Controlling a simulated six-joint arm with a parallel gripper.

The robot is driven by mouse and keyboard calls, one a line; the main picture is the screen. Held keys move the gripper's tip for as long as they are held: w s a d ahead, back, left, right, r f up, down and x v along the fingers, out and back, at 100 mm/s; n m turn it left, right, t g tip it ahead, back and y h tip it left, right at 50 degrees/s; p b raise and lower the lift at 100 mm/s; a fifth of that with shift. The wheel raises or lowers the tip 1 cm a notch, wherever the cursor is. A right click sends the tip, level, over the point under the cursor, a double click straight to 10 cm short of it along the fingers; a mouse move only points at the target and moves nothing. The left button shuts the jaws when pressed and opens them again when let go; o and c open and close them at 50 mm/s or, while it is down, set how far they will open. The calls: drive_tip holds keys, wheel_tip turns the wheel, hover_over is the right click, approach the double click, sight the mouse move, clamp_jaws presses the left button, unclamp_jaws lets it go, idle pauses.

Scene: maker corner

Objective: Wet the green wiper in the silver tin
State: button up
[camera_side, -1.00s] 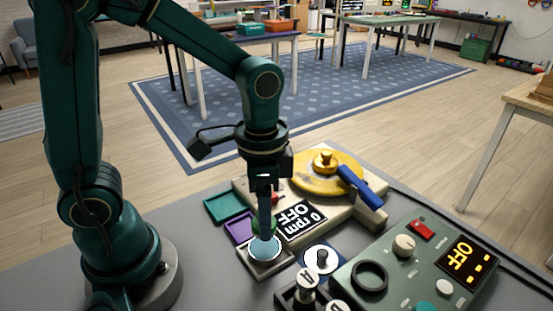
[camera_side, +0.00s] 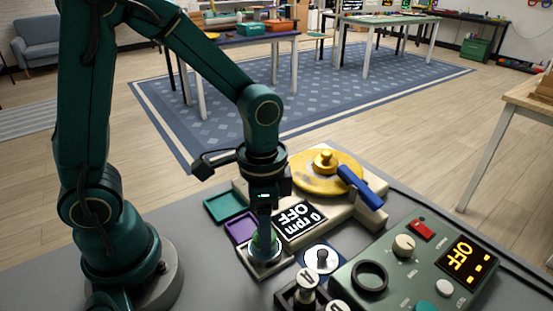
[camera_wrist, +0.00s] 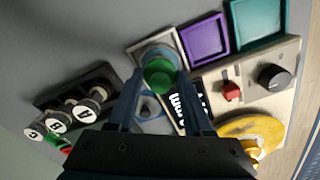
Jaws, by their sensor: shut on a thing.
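My gripper (camera_side: 264,232) points straight down and is shut on the green wiper (camera_side: 266,241). In the wrist view the wiper's round green end (camera_wrist: 159,76) shows between my fingertips (camera_wrist: 160,88). The silver tin (camera_side: 267,262) is directly below, on a pale square holder; it also shows in the wrist view (camera_wrist: 150,53). In the side view the wiper's lower end is within the tin's outline, down at its mouth. My fingers and the wiper cover most of the water, so how deep the wiper sits cannot be told.
Purple (camera_side: 240,228) and teal (camera_side: 224,206) trays lie behind the tin. A cream machine with a yellow disc (camera_side: 306,181) and blue arm (camera_side: 359,186) reads "0 rpm OFF". A black-knobbed dial (camera_side: 321,261), capped bottles (camera_side: 306,279) and a green control box (camera_side: 396,277) stand close right.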

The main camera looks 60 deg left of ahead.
drive_tip(key=shift+f, duration=0.6)
idle(1.4)
drive_tip(key=shift+r, duration=3.55)
